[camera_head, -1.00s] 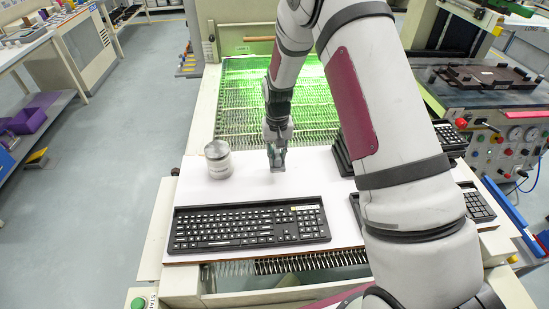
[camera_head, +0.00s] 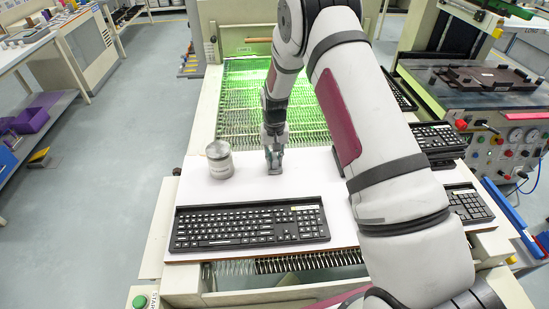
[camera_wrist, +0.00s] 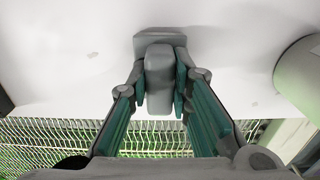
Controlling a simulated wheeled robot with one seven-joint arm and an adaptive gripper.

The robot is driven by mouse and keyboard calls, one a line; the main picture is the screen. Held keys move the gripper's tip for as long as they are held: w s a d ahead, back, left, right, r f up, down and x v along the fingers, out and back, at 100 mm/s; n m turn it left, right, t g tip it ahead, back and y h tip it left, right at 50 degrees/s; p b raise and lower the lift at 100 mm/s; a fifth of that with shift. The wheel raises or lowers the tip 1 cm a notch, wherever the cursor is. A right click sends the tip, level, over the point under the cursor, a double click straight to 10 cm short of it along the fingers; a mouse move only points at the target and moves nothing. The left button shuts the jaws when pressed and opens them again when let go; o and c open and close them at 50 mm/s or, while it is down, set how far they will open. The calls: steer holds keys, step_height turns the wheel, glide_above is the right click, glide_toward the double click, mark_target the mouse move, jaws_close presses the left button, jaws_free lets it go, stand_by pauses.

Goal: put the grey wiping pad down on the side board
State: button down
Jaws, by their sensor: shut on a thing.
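My gripper (camera_head: 273,157) points down over the white board (camera_head: 310,178), behind the long black keyboard and to the right of the metal can. In the wrist view its two green-lined fingers (camera_wrist: 163,105) are shut on the grey wiping pad (camera_wrist: 158,72), gripping its upright block. The pad's wider grey part shows beyond the fingers, against the white surface. In the head view only a little of the pad (camera_head: 275,171) shows below the fingers, at or just above the board. I cannot tell whether it touches.
A black keyboard (camera_head: 249,225) lies in front. More keyboards (camera_head: 437,140) are stacked at the right. A green-lit mesh conveyor (camera_head: 235,110) lies behind.

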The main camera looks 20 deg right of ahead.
steer(key=c, duration=1.5)
jaws_free()
steer(key=shift+o, duration=0.2)
step_height(320, 180, up, 13)
steer(key=b, duration=0.1)
step_height(320, 180, up, 11)
steer(key=t, duration=0.1)
glide_above(275, 157)
steer(key=s, duration=0.5)
steer(key=s+r+n+t, duration=0.1)
steer(key=s+r+t, duration=0.1)
steer(key=s+r, duration=0.8)
steer(key=s+r+n+t, duration=0.1)
steer(key=s+r+t, duration=0.1)
steer(key=s, duration=1.7)
steer(key=shift+r, duration=0.6)
